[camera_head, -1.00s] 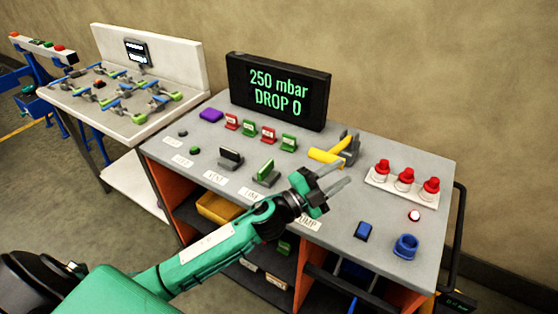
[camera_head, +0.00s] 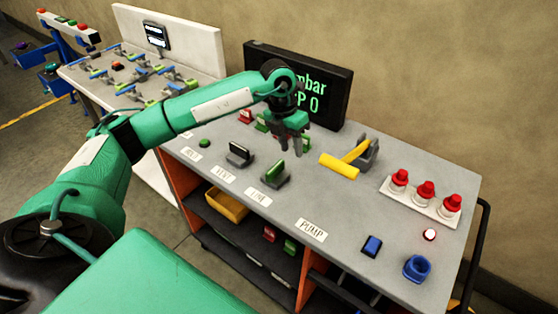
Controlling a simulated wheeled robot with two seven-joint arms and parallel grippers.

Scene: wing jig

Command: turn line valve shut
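The line valve (camera_head: 276,174) has a green handle on a dark base and stands behind the LINE label (camera_head: 258,197) on the grey cart top. Its handle slants from lower left to upper right in the picture. My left gripper (camera_head: 290,148) points down just above and behind this valve, with its fingers apart and nothing seen between them. I cannot tell whether a finger touches the handle. My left arm covers part of the cart's left side and of the display. My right gripper is not in view.
A black-handled valve (camera_head: 239,154) stands left of the line valve, behind the VENT label. The display (camera_head: 333,90) rises behind.

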